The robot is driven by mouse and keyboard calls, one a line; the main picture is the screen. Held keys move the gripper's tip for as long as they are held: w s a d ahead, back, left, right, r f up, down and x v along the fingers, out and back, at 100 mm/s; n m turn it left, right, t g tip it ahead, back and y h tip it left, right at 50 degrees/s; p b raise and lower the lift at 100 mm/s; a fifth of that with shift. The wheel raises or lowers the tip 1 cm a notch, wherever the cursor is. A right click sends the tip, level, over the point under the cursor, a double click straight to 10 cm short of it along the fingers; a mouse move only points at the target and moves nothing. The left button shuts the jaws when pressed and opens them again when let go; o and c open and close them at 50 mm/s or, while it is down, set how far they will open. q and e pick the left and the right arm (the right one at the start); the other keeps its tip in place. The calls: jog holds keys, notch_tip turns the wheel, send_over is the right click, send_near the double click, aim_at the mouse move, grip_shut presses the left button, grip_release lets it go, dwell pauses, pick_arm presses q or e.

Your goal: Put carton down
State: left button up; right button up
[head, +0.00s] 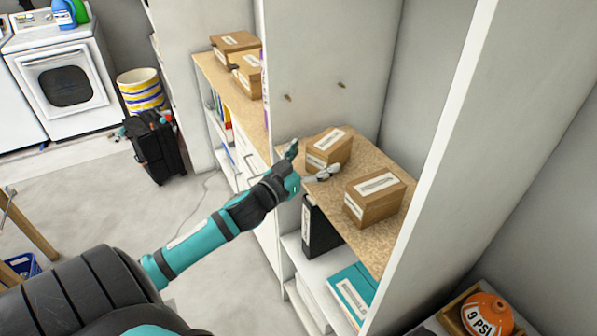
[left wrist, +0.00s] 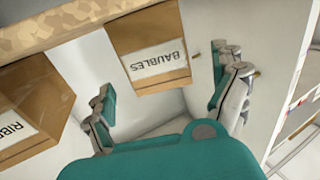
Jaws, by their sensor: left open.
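A brown carton (head: 338,146) with a white label sits on the speckled tan shelf board (head: 377,235). In the left wrist view this carton (left wrist: 150,35) reads BAUBLES, upside down, ahead of the gap between the fingers. My left gripper (head: 308,162) is open at the front of this carton, one finger toward each side. It also shows in the left wrist view (left wrist: 168,98), with clear space between the fingers. I cannot tell whether a finger touches the carton. A second carton (head: 374,210) stands to the right; its label (left wrist: 16,130) is partly cut off. My right gripper is not in view.
White upright panels (head: 452,110) bound the shelf bay. Below the board are a black binder (head: 318,232) and a teal box (head: 352,293). More cartons (head: 247,78) stand on the neighbouring shelf. An orange 9 PSI object (head: 487,312) is lower right. The floor at left is partly clear.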

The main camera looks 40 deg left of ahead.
pick_arm(q)
jog(key=s, duration=0.6)
jog(key=shift+b, duration=0.4)
jog(key=shift+s, duration=0.1)
